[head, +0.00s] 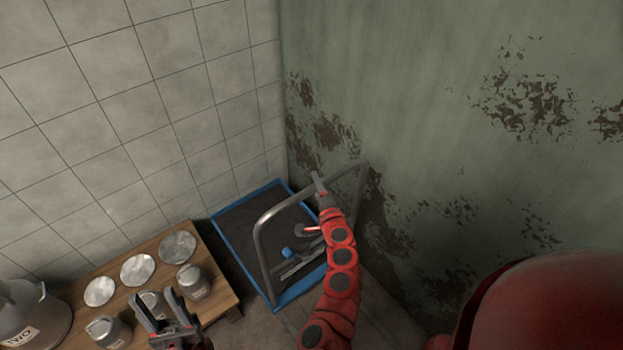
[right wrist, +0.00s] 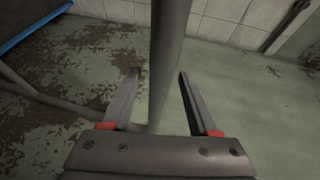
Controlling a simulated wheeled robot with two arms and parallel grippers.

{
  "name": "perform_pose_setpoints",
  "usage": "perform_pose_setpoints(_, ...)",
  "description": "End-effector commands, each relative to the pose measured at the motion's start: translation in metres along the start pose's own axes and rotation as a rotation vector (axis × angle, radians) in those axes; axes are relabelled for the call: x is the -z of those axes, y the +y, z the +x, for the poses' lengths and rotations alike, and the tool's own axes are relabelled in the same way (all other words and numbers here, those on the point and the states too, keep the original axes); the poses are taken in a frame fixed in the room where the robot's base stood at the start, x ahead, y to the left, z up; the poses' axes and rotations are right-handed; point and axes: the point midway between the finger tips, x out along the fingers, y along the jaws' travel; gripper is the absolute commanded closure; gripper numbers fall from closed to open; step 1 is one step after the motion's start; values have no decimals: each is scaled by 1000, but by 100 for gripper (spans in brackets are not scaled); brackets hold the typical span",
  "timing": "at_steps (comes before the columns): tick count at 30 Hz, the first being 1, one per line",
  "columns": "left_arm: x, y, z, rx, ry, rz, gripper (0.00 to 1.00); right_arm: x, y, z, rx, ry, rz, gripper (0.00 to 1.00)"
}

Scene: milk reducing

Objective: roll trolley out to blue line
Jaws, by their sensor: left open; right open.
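The trolley has a bent grey tube handle (head: 262,232) and a dark deck with a blue edge (head: 222,241). It stands in the corner between the tiled and green walls. My right gripper (head: 319,184) is at the handle's upper bar, partly hidden by its own arm. In the right wrist view, its open fingers (right wrist: 160,76) lie either side of a grey handle tube (right wrist: 167,50). Contact cannot be told. My left gripper (head: 152,298) is open and empty in front of the wooden bench, away from the trolley. I cannot make out a separate blue line on the floor.
A low wooden bench (head: 214,281) left of the trolley holds several metal cups and round lids. A large grey can (head: 32,312) marked "TWO" stands at the far left. The peeling green wall (head: 430,110) is close on the right. Some bare floor shows in front of the trolley.

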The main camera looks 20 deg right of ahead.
Motion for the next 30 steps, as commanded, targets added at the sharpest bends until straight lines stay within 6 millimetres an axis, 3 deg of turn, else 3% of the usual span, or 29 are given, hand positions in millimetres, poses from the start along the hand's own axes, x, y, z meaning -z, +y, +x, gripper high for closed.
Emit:
perform_pose_setpoints(7, 1, 0, 4, 0, 0, 0, 50, -1, -2, 23, 3, -3, 1, 39)
perform_pose_setpoints(19, 1, 0, 4, 0, 0, 0, 50, -1, 0, 28, 1, -2, 0, 39)
perform_pose_setpoints(27, 1, 0, 4, 0, 0, 0, 50, -1, -1, 28, 2, -2, 0, 88)
perform_pose_setpoints(30, 1, 0, 4, 0, 0, 0, 50, -1, -1, 28, 2, -2, 0, 100)
